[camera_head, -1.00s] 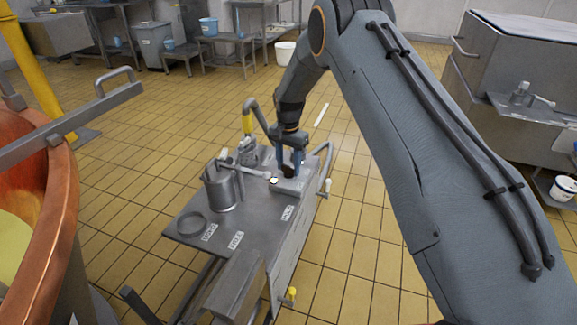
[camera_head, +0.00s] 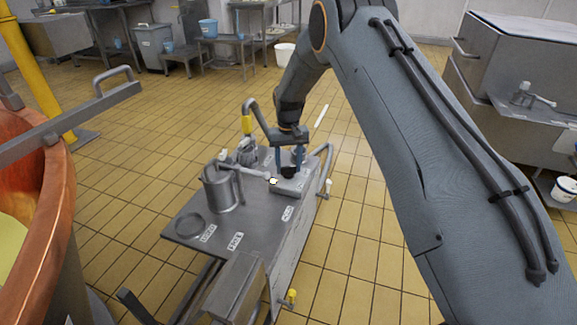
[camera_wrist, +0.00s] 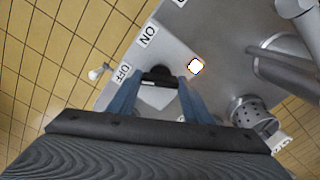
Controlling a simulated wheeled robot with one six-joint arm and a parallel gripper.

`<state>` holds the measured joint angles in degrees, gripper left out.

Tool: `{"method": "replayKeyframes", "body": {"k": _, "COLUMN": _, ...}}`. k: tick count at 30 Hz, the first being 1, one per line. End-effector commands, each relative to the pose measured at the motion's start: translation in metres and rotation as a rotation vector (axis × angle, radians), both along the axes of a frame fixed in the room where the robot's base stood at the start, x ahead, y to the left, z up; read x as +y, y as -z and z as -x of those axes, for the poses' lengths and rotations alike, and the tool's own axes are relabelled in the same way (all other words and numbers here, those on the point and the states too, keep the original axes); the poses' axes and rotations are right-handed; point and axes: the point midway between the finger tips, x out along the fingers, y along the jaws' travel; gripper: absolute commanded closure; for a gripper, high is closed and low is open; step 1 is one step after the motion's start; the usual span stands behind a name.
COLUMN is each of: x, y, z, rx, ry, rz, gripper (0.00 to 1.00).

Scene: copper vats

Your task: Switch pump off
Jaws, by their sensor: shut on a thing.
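A pump cart (camera_head: 222,262) with a flat metal top stands in the middle of the head view. A small black switch knob (camera_head: 288,172) sits on a grey box (camera_head: 291,187) at its far right part. My gripper (camera_head: 289,160) points down over it, with blue fingers on either side of the knob. In the wrist view the black knob (camera_wrist: 158,75) lies between the fingertips of my gripper (camera_wrist: 158,88), beside the OFF label (camera_wrist: 124,72). The ON label (camera_wrist: 147,34) is farther up. A lamp (camera_wrist: 195,66) beside the knob glows white. The knob's exact direction is partly hidden.
A metal pot (camera_head: 222,190) and a ring (camera_head: 189,224) stand on the cart top, left of my gripper. A copper vat (camera_head: 52,215) is at the left.

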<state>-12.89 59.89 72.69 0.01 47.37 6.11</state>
Motion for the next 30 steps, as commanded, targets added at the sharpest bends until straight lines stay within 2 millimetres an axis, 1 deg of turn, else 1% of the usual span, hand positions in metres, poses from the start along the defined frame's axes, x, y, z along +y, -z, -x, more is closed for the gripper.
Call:
{"method": "replayKeyframes", "body": {"k": 7, "x": -0.0012, "y": 0.0007, "z": 0.0015, "rx": 0.004, "ry": -0.032, "rz": 0.001, "gripper": 0.77}}
{"method": "replayKeyframes", "body": {"k": 17, "x": -0.0014, "y": 0.0008, "z": 0.0014, "rx": 0.005, "ry": -0.033, "rz": 0.003, "gripper": 0.77}}
{"method": "replayKeyframes", "body": {"k": 18, "x": -0.0014, "y": 0.0008, "z": 0.0014, "rx": 0.005, "ry": -0.033, "rz": 0.003, "gripper": 0.50}}
{"method": "replayKeyframes", "body": {"k": 21, "x": -0.0011, "y": 0.0007, "z": 0.0012, "rx": 0.004, "ry": -0.033, "rz": 0.001, "gripper": 0.36}}
{"method": "replayKeyframes", "body": {"k": 30, "x": -0.0004, "y": -0.0014, "z": 0.0004, "rx": 0.001, "ry": -0.032, "rz": 0.001, "gripper": 0.36}}
